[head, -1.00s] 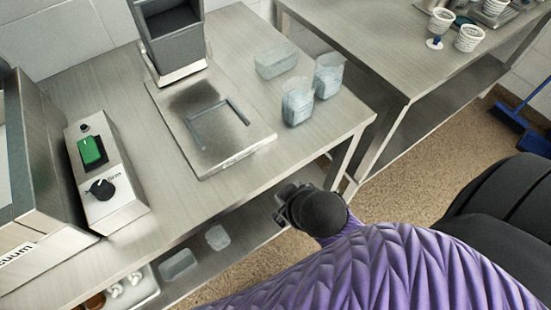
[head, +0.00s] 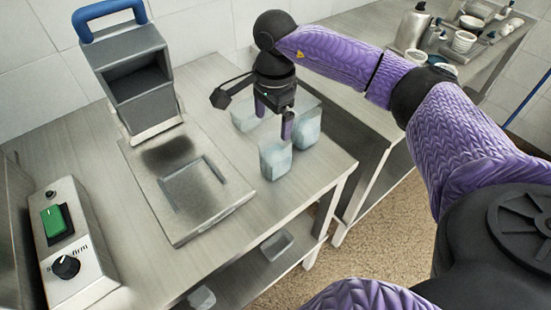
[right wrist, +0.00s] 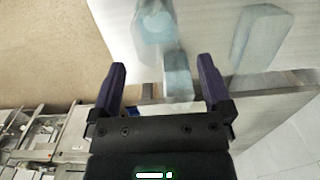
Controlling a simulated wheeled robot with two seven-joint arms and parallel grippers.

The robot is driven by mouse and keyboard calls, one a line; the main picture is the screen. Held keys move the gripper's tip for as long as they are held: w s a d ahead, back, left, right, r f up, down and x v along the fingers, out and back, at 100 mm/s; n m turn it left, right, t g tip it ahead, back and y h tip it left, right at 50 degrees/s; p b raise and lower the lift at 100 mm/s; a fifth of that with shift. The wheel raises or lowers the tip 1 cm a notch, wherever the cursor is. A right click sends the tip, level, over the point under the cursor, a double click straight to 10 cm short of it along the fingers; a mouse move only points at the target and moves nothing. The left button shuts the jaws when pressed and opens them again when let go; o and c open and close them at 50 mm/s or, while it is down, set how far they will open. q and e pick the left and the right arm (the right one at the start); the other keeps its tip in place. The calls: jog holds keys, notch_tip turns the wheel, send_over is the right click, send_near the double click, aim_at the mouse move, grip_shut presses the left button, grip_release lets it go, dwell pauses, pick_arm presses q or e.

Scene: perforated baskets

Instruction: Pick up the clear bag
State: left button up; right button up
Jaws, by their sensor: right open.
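Three clear, bluish bags stand close together on the steel table. The front bag (head: 275,160) is upright, the right bag (head: 308,128) is just behind it, and the left bag (head: 243,117) is partly hidden by my arm. My right gripper (head: 274,118) is open and points down above the bags, its fingers overlapping them in the head view. In the right wrist view, one bag (right wrist: 178,78) lies between the open fingers (right wrist: 163,76). Another bag (right wrist: 154,25) is beyond it, and a third bag (right wrist: 262,40) is to the right. My left gripper is out of view.
A flat steel scale (head: 215,212) lies left of the bags, with a grey dispenser (head: 140,92) behind it. A control box (head: 70,245) with a green switch is at far left. The table's right edge is near the bags. A second table holds pots and cups (head: 464,41).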

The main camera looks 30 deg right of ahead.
aim_at(275, 150)
jog(key=f, duration=0.4)
jog(key=f+b, duration=0.1)
jog(key=f, duration=0.4)
jog(key=shift+s+d+f+b, duration=0.2)
jog(key=shift+f+b, duration=0.1)
jog(key=c, duration=1.1)
